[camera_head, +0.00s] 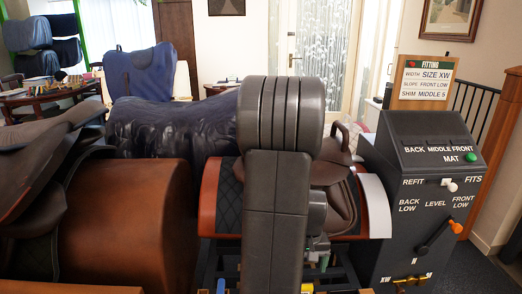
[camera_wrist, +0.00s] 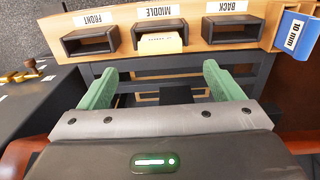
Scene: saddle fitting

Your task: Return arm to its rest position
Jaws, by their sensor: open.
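My gripper (camera_wrist: 159,69) is open in the wrist view, with nothing between its two green fingers. Beyond the fingertips is a wooden rack (camera_wrist: 190,36) with slots labelled FRONT, MIDDLE and BACK, upside down here. A yellowish block (camera_wrist: 160,43) sits in the MIDDLE slot; the FRONT (camera_wrist: 90,41) and BACK (camera_wrist: 233,30) slots look empty. In the head view my arm stands upright in the middle and hides most of the gripper. Behind it a brown saddle (camera_head: 338,190) sits on a stand with a dark quilted pad.
A dark console (camera_head: 420,165) with a white knob, a black-and-orange lever and a green button stands at right, below a FITTING sign (camera_head: 425,83). A blue block marked 10 mm (camera_wrist: 293,35) is at the rack's right.

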